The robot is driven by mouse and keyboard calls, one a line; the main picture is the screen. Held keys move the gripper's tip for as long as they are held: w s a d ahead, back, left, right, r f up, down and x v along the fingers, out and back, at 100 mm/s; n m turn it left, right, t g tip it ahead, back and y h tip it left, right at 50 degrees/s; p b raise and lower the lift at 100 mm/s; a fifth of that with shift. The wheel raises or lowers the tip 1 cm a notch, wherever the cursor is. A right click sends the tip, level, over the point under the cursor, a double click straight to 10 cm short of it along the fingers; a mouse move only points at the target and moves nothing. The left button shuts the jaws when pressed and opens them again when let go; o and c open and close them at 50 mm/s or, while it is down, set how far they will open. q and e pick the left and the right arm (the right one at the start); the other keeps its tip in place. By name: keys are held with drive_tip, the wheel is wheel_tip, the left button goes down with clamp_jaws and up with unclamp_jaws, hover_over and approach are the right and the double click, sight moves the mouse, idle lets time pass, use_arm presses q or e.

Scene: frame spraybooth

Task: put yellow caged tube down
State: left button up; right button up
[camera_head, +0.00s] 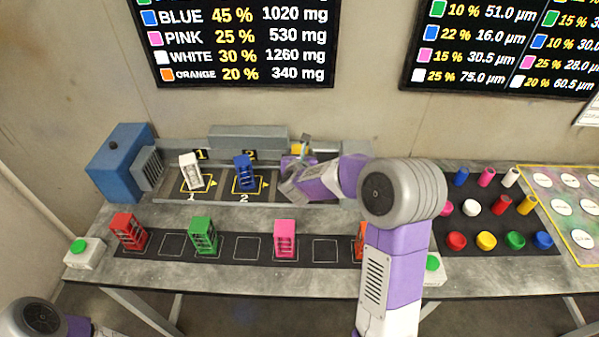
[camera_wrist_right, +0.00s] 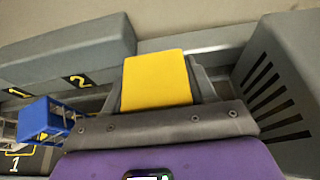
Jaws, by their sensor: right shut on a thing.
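The yellow caged tube (camera_head: 297,149) shows only in part in the head view, behind my right gripper (camera_head: 303,172). In the right wrist view its flat yellow face (camera_wrist_right: 158,80) fills the space between the fingers, and the gripper is shut on it. It is at the back of the bench, right of the blue caged tube (camera_head: 243,173) on spot 2. Its base is hidden, so I cannot tell whether it touches the surface. My left gripper is out of view.
A white caged tube (camera_head: 191,172) stands on spot 1, left of the blue one. Red (camera_head: 128,231), green (camera_head: 203,236) and pink (camera_head: 285,238) caged tubes stand on the front mat (camera_head: 247,247). A blue machine (camera_head: 120,160) is at the left end. Coloured cups and cylinders sit right.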

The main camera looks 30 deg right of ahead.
drive_tip(key=shift+f+b, duration=0.45)
drive_tip(key=shift+f, duration=1.7)
drive_tip(key=shift+f, duration=0.15)
drive_tip(key=o, duration=1.2)
drive_tip(key=shift+s+a+r, duration=0.2)
drive_tip(key=shift+s+r, duration=0.05)
drive_tip(key=shift+r, duration=0.05)
drive_tip(key=v, duration=1.1)
drive_tip(key=shift+s+p, duration=0.2)
drive_tip(key=shift+p, duration=0.15)
